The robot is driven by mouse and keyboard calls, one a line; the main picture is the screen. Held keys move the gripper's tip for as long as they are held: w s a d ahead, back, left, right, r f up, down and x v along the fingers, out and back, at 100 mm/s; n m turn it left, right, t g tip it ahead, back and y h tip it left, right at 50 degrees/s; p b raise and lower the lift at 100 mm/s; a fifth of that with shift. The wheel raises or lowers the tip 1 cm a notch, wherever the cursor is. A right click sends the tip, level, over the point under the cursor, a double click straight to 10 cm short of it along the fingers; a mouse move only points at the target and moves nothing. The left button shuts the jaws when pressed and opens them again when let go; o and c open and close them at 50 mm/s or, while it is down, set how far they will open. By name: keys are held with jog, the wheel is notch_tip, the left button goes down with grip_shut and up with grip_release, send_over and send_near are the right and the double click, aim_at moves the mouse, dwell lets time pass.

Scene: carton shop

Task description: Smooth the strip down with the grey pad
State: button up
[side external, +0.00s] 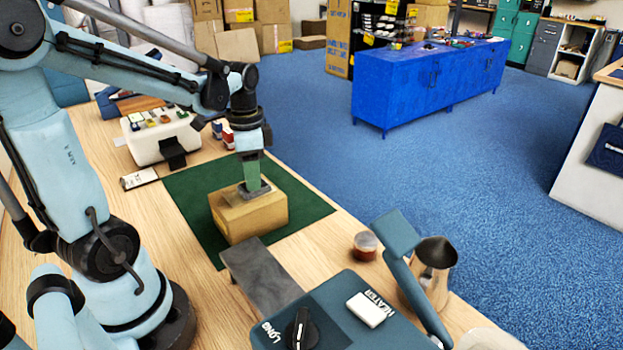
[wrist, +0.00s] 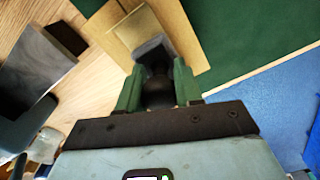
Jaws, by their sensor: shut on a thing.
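A tan carton (side external: 258,222) sits on the green mat (side external: 189,187) in the side external view. My gripper (side external: 252,172) is above it, its green fingers shut on the dark knob of the grey pad (side external: 256,191). The pad is at the carton's top, seemingly touching it. In the wrist view my gripper (wrist: 158,92) grips the knob, with the grey pad (wrist: 153,49) beyond it over the carton (wrist: 180,28). A paler tan band (wrist: 138,29), likely the strip, runs along the carton and partly under the pad. The rest of it is hidden.
A dark grey block (side external: 262,276) lies in front of the mat, next to the tape machine marked HEATER (side external: 345,312). A small jar (side external: 365,246) and a metal cup (side external: 433,268) stand at right. A white device (side external: 160,135) stands behind the mat.

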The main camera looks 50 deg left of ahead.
aim_at(238, 198)
jog(key=shift+s+r, duration=0.1)
jog(key=shift+s, duration=0.6)
jog(key=shift+s, duration=1)
jog(key=shift+s, duration=0.1)
jog(key=shift+s, duration=0.9)
notch_tip(238, 198, up, 7)
dwell(0.7)
dwell(0.4)
